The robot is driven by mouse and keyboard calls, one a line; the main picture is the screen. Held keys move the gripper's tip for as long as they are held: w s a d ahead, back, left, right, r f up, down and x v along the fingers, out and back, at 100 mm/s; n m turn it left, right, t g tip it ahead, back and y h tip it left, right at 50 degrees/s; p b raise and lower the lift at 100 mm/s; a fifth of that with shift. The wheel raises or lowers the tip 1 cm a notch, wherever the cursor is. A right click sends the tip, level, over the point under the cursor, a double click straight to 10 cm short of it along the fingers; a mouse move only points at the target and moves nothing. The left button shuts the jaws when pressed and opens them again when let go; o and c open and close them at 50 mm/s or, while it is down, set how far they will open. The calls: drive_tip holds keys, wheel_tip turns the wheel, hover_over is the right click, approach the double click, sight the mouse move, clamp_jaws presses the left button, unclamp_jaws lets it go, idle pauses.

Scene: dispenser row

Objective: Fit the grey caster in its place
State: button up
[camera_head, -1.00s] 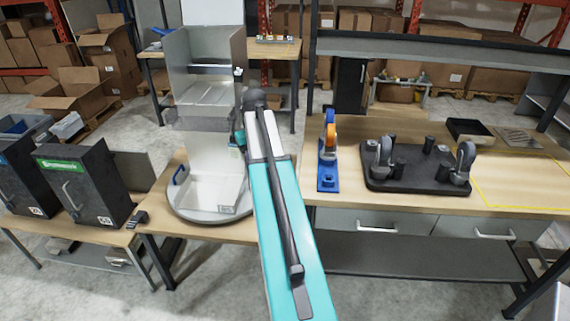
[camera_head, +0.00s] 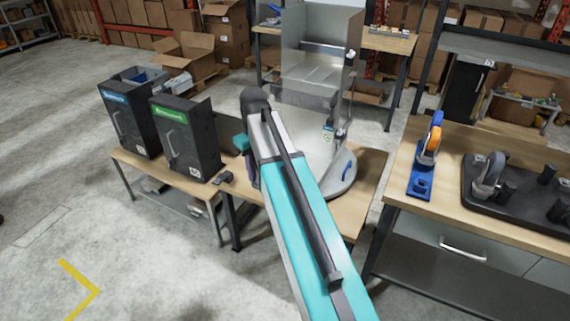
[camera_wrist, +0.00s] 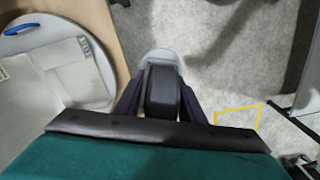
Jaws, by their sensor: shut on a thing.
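My gripper (camera_wrist: 160,98) shows in the wrist view, its two dark fingers closed on either side of a caster with a black wheel (camera_wrist: 162,92) and a pale grey rounded part (camera_wrist: 160,58) beyond it. In the head view my gripper is mostly hidden behind my arm. A black base plate (camera_head: 530,212) on the right bench carries a grey caster (camera_head: 490,172) and several dark posts; its right side is cut off by the frame. It stands well to the right of my gripper.
A blue stand with an orange part (camera_head: 430,155) is left of the base plate. A round turntable (camera_head: 345,182) with a metal dispenser stands behind my arm. Two black boxes (camera_head: 185,138) (camera_head: 128,120) are on the left table. The floor at left is open.

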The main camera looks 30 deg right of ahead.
drive_tip(key=a+n, duration=0.2)
drive_tip(key=a, duration=0.8)
drive_tip(key=shift+a+f+n+b, duration=0.15)
drive_tip(key=shift+f+n+b, duration=0.2)
drive_tip(key=shift+n, duration=0.05)
drive_tip(key=shift+s+a, duration=0.1)
drive_tip(key=shift+a, duration=0.05)
